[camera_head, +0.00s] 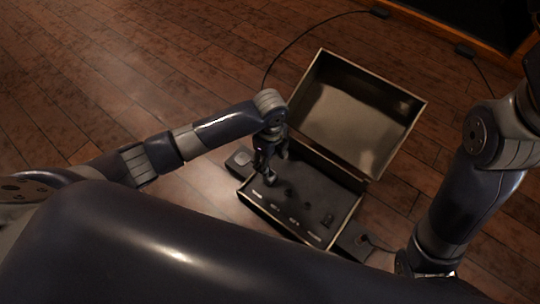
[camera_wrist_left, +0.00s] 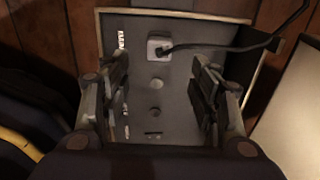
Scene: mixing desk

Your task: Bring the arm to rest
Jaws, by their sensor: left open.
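The mixing desk is a dark case with its lid (camera_head: 352,125) standing open and a dark panel (camera_head: 310,190) in its base. My left gripper (camera_head: 270,170) is over the left part of this panel, pointing down. In the left wrist view my left gripper (camera_wrist_left: 162,75) has its two fingers spread wide, with nothing held between them. Below it the panel (camera_wrist_left: 180,98) shows a light square fitting (camera_wrist_left: 157,48) with a dark cable, round knobs (camera_wrist_left: 155,85) and a small slot. My right arm is at the right of the head view; its gripper is not seen.
A small dark box (camera_head: 240,160) sits outside the case at its left, and another (camera_head: 354,241) at its right with a cable. A thin cable (camera_head: 300,42) runs over the wooden floor (camera_head: 130,70) behind the case. The floor at upper left is clear.

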